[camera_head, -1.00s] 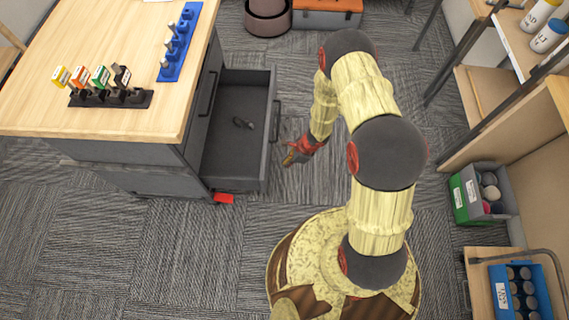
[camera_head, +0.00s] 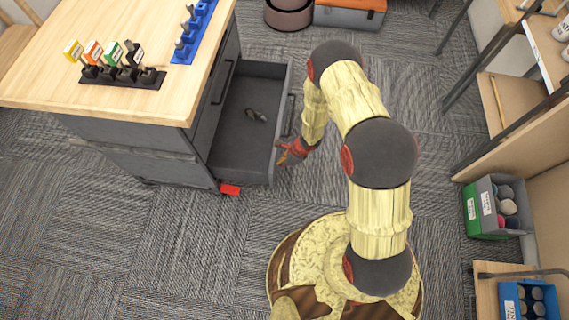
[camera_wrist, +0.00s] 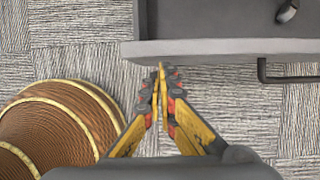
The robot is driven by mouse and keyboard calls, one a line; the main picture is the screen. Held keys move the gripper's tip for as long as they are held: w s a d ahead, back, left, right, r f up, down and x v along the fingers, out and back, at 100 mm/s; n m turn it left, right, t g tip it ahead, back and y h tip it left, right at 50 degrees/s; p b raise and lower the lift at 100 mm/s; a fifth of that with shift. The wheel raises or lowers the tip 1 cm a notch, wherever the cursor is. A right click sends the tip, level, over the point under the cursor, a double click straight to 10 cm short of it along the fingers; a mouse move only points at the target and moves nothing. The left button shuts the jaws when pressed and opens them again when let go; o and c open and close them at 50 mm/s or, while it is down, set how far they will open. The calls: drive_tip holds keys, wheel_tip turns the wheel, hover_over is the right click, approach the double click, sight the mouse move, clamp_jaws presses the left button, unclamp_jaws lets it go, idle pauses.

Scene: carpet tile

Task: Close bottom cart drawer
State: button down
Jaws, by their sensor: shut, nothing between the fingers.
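The bottom cart drawer (camera_head: 240,165) is grey and stands pulled out of the right side of the wood-topped cart (camera_head: 165,100). A small dark object (camera_head: 256,116) lies inside it. My gripper (camera_head: 283,160) is just right of the drawer's front panel, near its front end. In the wrist view the fingers of my gripper (camera_wrist: 161,72) are shut and empty, with the tips close to the top edge of the drawer front (camera_wrist: 215,48). I cannot tell whether they touch it. The drawer's bar handle (camera_wrist: 285,78) is to the right of the fingers.
A red piece (camera_head: 230,190) is at the cart's lower corner. Shelving (camera_head: 500,125) and a bin with cans (camera_head: 495,207) stand at the right. A grey box with an orange lid (camera_head: 350,14) is at the back. Carpet around the drawer is clear.

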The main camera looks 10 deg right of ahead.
drive_tip(key=w+a, duration=0.4)
drive_tip(key=a, duration=0.8)
drive_tip(key=w+a, duration=0.4)
drive_tip(key=a, duration=0.9)
drive_tip(key=shift+p, duration=0.35)
drive_tip(key=shift+d+f, duration=0.1)
drive_tip(key=shift+d, duration=0.05)
